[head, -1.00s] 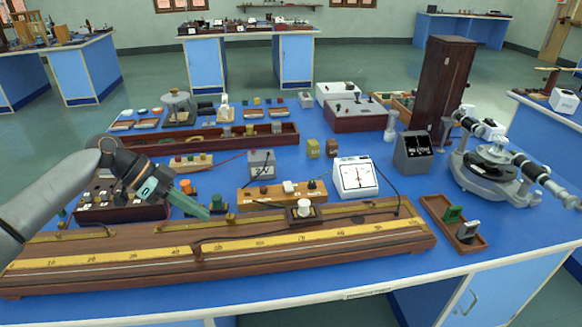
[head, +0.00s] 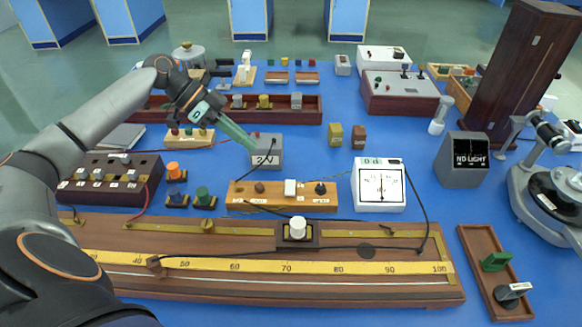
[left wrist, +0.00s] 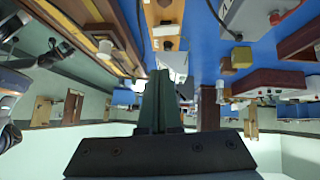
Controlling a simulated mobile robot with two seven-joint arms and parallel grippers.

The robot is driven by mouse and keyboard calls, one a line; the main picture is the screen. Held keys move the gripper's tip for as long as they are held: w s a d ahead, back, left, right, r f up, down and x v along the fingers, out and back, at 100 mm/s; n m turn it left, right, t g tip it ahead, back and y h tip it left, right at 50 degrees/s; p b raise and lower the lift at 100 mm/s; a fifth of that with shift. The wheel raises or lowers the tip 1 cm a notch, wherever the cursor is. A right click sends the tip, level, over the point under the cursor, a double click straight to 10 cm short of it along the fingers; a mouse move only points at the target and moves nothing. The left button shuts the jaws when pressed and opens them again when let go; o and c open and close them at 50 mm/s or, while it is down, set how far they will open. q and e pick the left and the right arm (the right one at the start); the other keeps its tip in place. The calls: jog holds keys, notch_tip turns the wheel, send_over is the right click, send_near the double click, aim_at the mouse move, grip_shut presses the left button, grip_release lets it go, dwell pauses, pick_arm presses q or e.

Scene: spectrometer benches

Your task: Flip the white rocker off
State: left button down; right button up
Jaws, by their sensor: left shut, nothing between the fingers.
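A white rocker (head: 290,187) stands on top of a long wooden block (head: 240,201), between a brown knob (head: 259,188) and a black one (head: 321,189). My left gripper (head: 250,144) has long green fingers. They are closed together with nothing between them. In the head view the tips overlap the left edge of the grey 2V box (head: 266,152), up and left of the rocker and apart from it. The left wrist view shows the closed fingers (left wrist: 163,80) pointing away, with the wooden block (left wrist: 165,15) beyond. My right gripper is not in view.
A long wooden metre bridge (head: 200,281) with a white-knobbed slider (head: 297,229) lies in front of the block. A white meter (head: 378,186) stands right of it, with a cable. Green and orange terminals (head: 203,196) stand to its left.

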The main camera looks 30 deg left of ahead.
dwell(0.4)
pick_arm(q)
send_over(292, 191)
jog(key=a, duration=0.3)
jog(key=f, duration=0.4)
jog(key=f+p, duration=0.1)
jog(key=f, duration=0.1)
jog(key=shift+s+f, duration=0.35)
jog(key=f, duration=0.3)
jog(key=shift+s+d+f, duration=0.1)
jog(key=shift+s+f, duration=0.1)
jog(key=shift+f, duration=0.45)
